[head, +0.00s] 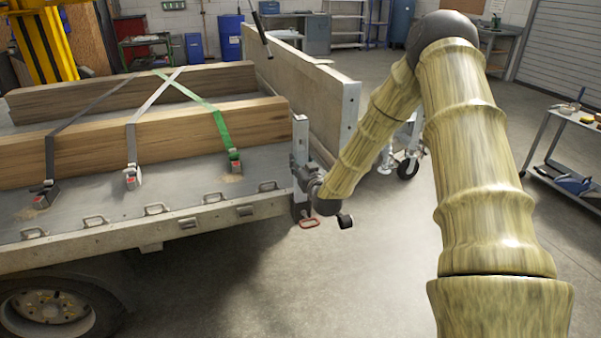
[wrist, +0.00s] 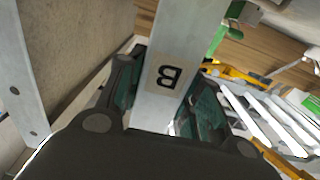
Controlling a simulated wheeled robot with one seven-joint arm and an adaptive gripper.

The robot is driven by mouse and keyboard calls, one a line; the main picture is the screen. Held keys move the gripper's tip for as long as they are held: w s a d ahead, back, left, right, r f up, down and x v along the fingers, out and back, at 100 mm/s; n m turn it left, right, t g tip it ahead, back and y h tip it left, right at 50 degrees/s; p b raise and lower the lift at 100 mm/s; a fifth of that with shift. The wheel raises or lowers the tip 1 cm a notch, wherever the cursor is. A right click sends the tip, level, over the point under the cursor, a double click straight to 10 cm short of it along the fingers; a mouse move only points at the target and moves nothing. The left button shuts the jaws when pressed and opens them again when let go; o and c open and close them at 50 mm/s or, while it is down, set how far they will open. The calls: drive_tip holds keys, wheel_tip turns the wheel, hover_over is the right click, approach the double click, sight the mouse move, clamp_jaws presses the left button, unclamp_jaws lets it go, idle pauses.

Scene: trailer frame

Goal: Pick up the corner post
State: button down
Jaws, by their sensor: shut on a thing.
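The corner post (head: 299,138) is a grey metal upright at the near right corner of the trailer bed (head: 90,196). In the wrist view the post (wrist: 180,40) bears a pale label with a black letter B. My gripper (head: 305,172) comes at it from the right, below its top. In the wrist view my gripper (wrist: 163,95) has one dark finger on each side of the post and is shut on it. The post looks upright in the head view. Its lower end is partly hidden, so I cannot tell whether it still sits in its socket.
Two timber beams (head: 180,132) lie on the bed under grey, white and green straps. A side board (head: 308,88) stands just behind the post. A red-handled pin or loop (head: 309,223) hangs below the corner. A tool cart (head: 566,178) stands at right. The floor in front is clear.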

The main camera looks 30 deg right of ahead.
sight(300, 117)
drive_tip(key=shift+r, duration=0.1)
wheel_tip(300, 117, up, 18)
drive_tip(key=shift+f, duration=0.1)
idle(0.8)
